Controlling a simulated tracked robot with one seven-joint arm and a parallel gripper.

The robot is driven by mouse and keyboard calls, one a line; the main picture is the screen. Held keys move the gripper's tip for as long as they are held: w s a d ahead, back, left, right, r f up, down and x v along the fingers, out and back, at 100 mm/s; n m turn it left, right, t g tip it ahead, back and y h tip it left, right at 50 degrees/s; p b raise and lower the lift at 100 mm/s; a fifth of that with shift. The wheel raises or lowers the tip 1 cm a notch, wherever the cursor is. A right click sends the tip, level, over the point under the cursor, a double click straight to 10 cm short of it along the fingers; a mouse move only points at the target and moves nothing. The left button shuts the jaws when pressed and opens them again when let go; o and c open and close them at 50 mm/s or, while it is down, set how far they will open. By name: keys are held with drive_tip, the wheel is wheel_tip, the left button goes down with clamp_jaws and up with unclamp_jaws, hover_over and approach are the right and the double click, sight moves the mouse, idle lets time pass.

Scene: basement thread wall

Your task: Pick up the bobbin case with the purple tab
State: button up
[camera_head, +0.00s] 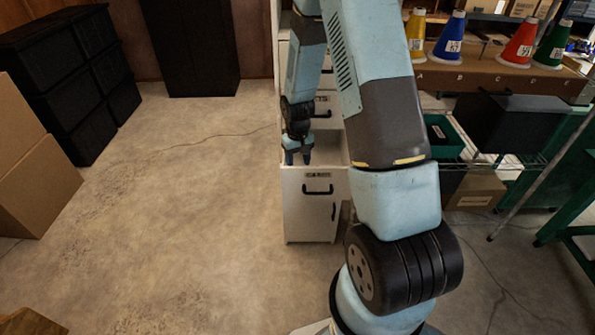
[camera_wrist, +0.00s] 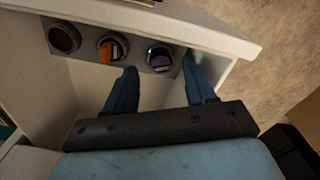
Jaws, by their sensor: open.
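In the wrist view, the bobbin case with the purple tab (camera_wrist: 160,61) sits in the right-hand round well of a grey holder (camera_wrist: 84,43) inside an open white drawer (camera_wrist: 235,42). A bobbin case with an orange tab (camera_wrist: 110,47) sits in the middle well. The left well (camera_wrist: 64,38) looks dark, and I cannot tell what it holds. My gripper (camera_wrist: 159,64) is open, its two blue fingers apart on either side of the purple tab in the picture. Nothing is between them that I can see held. In the head view my gripper (camera_head: 297,156) is over the open drawer.
The drawer belongs to a white cabinet (camera_head: 309,205); its walls stand close around my fingers. Several coloured thread cones, one of them red (camera_head: 520,43), stand on a shelf at the right. Cardboard boxes (camera_head: 35,160) and black bins (camera_head: 75,75) are at the left. The floor between is clear.

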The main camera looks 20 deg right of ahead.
drive_tip(key=shift+f, duration=1.2)
clamp_jaws()
